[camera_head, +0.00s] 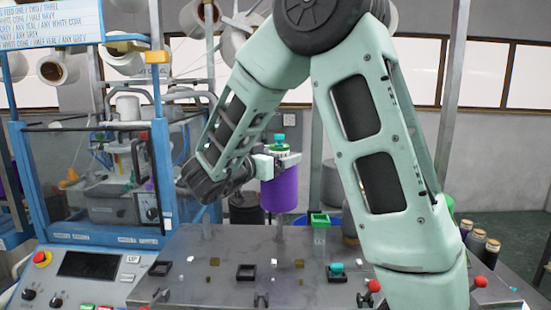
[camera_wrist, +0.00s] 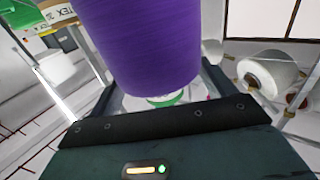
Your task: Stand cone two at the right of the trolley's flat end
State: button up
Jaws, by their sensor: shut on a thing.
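A purple yarn cone (camera_head: 281,192) with a green and teal top hangs upright in my gripper (camera_head: 277,163), above the back of the grey worktop. My gripper is shut on it near its green top. The cone also fills the upper middle of the wrist view (camera_wrist: 140,45), with a green and white end low in that view. I cannot read a number on the cone. I cannot tell for sure which surface is the trolley's flat end. Several darker cones (camera_head: 478,242) stand at the right, partly behind my arm.
The grey worktop (camera_head: 215,250) holds small black square holders (camera_head: 246,272), a green-topped clear container (camera_head: 320,224), and red-knobbed levers (camera_head: 374,287). A blue-framed machine (camera_head: 95,185) with a control panel stands at the left. White cones (camera_wrist: 268,72) hang on racks behind.

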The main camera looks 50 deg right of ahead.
jog(key=shift+r+p, duration=5.25)
jog(key=shift+r, duration=1.7)
